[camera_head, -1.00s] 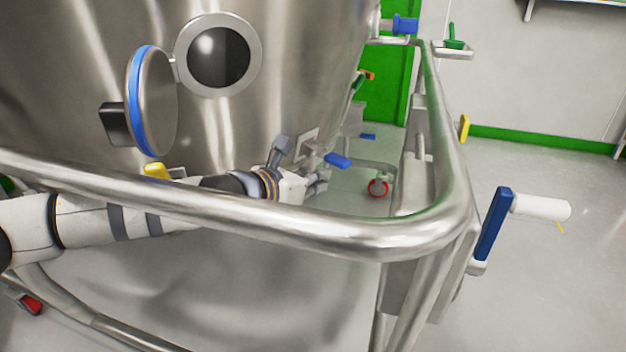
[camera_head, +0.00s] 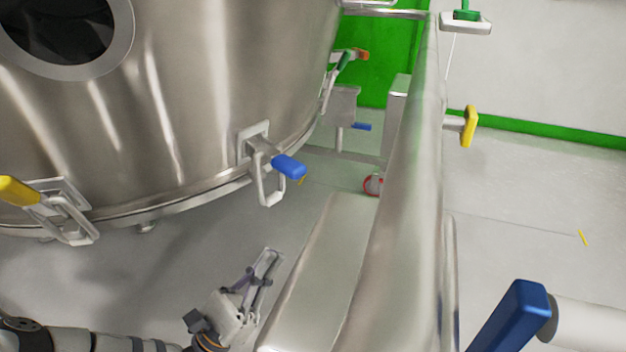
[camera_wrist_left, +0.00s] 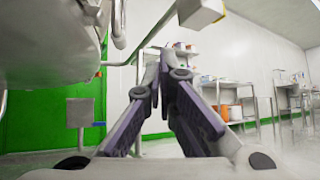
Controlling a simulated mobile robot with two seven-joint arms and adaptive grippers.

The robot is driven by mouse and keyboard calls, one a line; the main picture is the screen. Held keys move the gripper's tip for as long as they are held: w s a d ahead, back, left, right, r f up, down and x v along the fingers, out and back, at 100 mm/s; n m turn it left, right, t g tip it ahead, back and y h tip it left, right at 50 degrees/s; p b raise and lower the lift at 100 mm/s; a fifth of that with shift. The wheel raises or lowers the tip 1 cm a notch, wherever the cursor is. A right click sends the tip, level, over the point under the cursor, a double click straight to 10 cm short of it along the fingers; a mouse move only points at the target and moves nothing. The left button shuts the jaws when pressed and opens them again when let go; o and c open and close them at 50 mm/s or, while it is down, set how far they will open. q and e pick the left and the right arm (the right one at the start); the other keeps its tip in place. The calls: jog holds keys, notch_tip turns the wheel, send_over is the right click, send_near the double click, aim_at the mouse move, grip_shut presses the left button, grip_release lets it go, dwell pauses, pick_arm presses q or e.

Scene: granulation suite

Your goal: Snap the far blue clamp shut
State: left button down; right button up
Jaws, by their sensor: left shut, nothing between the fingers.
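The blue clamp (camera_head: 288,166) is on the lower rim of the steel vessel in the head view. Its blue handle sticks out to the right, away from the wall, and its wire loop (camera_head: 270,190) hangs below. My left gripper (camera_head: 266,268) is below the clamp, apart from it, with its fingers pointing up and to the right. It is shut and empty. The wrist view shows its two fingers (camera_wrist_left: 164,68) together at the tips. My right gripper is in neither view.
The steel vessel (camera_head: 200,100) fills the upper left. A thick steel rail (camera_head: 405,200) runs right of my left gripper. Shelves (camera_wrist_left: 190,55) stand beyond in the wrist view.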

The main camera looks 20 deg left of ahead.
aim_at(278, 161)
pick_arm(q)
jog(key=shift+n+t+y, duration=0.3)
jog(key=shift+t+y, duration=0.4)
jog(key=shift+w+d+r+p, duration=0.25)
jog(key=shift+w+r, duration=0.65)
jog(key=shift+r, duration=0.95)
jog(key=shift+w+d+r+p, duration=0.1)
jog(key=shift+w+d+r, duration=0.3)
jog(key=shift+w+r, duration=1)
jog(key=shift+w+d+r+p, duration=0.1)
jog(key=shift+w+d+r, duration=0.25)
jog(key=shift+r, duration=1.95)
